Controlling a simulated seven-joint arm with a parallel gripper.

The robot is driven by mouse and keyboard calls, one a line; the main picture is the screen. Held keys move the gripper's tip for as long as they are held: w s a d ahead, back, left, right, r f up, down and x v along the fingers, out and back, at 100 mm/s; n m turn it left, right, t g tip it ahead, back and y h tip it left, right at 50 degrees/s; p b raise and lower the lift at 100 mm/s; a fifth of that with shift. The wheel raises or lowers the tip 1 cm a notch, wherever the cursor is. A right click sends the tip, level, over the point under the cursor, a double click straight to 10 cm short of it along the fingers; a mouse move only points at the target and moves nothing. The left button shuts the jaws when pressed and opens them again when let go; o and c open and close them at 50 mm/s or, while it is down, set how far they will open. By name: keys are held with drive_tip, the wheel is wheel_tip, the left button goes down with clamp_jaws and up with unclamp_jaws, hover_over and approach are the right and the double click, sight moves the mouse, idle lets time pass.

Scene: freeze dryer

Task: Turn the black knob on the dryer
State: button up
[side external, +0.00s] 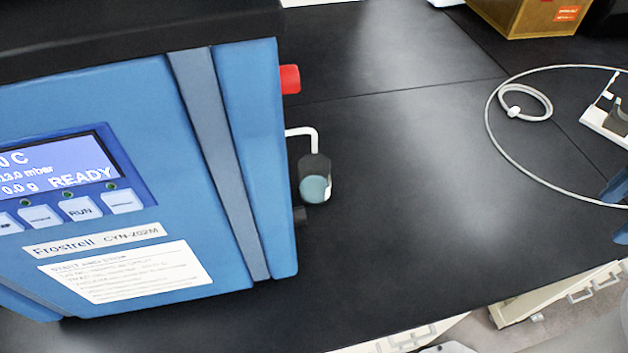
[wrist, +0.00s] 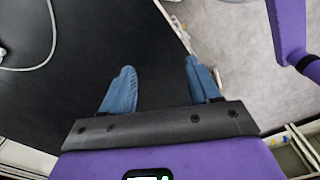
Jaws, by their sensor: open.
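The blue freeze dryer (side external: 140,185) stands at the left in the side external view, with a lit screen reading READY. My gripper (side external: 619,212) shows only as blue fingertips at the right edge of that view, far from the knob. In the wrist view my gripper (wrist: 160,82) is open and empty, its two blue fingers wide apart over the bench edge. The dryer and knob do not show in the wrist view.
A red part (side external: 289,79) sticks out above the knob. A white cable loop (side external: 497,125) lies on the black bench (side external: 410,200). The bench between gripper and dryer is mostly clear.

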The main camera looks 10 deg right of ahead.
drive_tip(key=shift+w+a, duration=0.1)
drive_tip(key=w+a+f+t+y, duration=0.2)
drive_tip(key=w+a+f+y, duration=0.15)
drive_tip(key=w+a, duration=0.5)
drive_tip(key=w+a+f+t+y, duration=0.2)
drive_tip(key=w+a+f, duration=0.2)
drive_tip(key=w+a, duration=0.5)
drive_tip(key=m+g+y, duration=0.1)
drive_tip(key=g+y, duration=0.3)
drive_tip(key=y, duration=0.8)
approach(298, 216)
drive_tip(key=w+a+f, duration=0.1)
drive_tip(key=a, duration=0.7)
drive_tip(key=shift+f, duration=0.2)
drive_tip(key=shift+a, duration=0.1)
drive_tip(key=c, duration=1)
